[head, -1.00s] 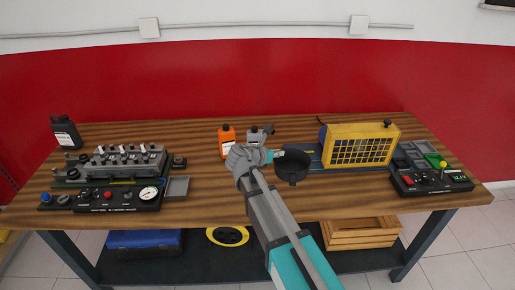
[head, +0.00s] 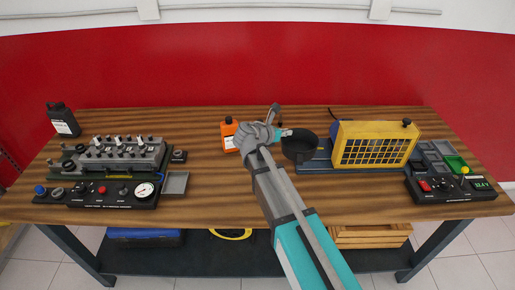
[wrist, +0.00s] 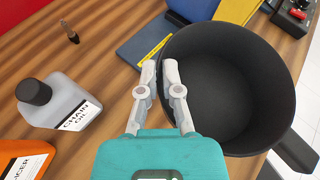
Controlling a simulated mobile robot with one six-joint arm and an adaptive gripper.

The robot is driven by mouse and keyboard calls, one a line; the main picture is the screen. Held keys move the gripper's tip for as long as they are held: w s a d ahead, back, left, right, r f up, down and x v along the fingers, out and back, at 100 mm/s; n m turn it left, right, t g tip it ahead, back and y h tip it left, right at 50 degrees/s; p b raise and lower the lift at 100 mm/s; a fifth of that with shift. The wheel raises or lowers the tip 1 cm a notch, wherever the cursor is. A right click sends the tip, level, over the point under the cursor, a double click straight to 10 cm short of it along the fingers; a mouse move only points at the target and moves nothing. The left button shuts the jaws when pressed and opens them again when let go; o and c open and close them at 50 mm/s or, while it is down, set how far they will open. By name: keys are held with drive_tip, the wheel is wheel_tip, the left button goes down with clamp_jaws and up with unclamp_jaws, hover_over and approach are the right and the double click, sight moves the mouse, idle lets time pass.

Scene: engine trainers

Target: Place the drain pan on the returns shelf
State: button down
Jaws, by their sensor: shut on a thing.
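The drain pan (head: 299,150) is a round black pan with a handle, at the middle of the bench, left of the yellow unit. In the wrist view the pan (wrist: 235,85) fills the right side, looks empty, and its handle points to the lower right. My gripper (head: 284,133) is shut on the pan's near-left rim; its fingertips show at that rim in the wrist view (wrist: 163,68). The pan appears held above the bench top, though the gap under it is hard to judge. I cannot identify which surface is the returns shelf.
An orange bottle (head: 228,137) and a grey chain oil bottle (wrist: 62,100) stand left of my gripper. The yellow caged unit (head: 375,146) is close on the right. An engine trainer (head: 120,155) stands at left. A dark lower shelf (head: 200,262) runs under the bench.

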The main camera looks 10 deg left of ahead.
drive_tip(key=shift+w+d, duration=0.15)
drive_tip(key=shift+d, duration=0.05)
drive_tip(key=s+a+n+t+y, duration=0.1)
drive_tip(key=s+a, duration=0.7)
drive_tip(key=s, duration=0.3)
drive_tip(key=shift+s+a, duration=0.15)
drive_tip(key=shift+a, duration=0.15)
drive_tip(key=shift+r, duration=0.1)
drive_tip(key=w+f+b, duration=0.3)
drive_tip(key=w, duration=0.1)
drive_tip(key=w+a+f+b, duration=0.1)
drive_tip(key=w+f+b, duration=0.2)
drive_tip(key=w, duration=0.1)
drive_tip(key=w+a+f+b, duration=0.1)
drive_tip(key=w+f+b, duration=0.2)
drive_tip(key=w, duration=0.2)
drive_tip(key=shift+a, duration=0.2)
